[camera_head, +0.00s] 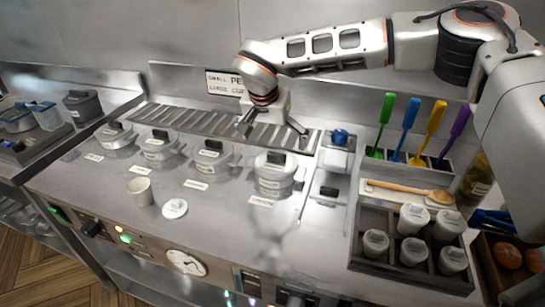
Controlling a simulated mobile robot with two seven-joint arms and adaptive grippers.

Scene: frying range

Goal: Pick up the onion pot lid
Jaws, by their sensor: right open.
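Several pots with lids and dark handles stand in a row on the steel counter. Their small front labels are too blurred to read, so I cannot tell which is the onion pot. The rightmost pot (273,181) has its lid (272,160) on. The pot left of it (208,168) also has its lid on, as do the two further left, one (157,153) and another (117,143). My right gripper (272,130) is open and empty, fingers pointing down, above and behind the rightmost pot. My left gripper is not in view.
A slatted grate (190,121) runs behind the pots. A white cup (141,191) and a small white lid (174,208) stand in front. At right are coloured-handled utensils (408,125), a wooden spoon (405,188) and a dark tray (380,277) of lidded jars. The front middle counter is clear.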

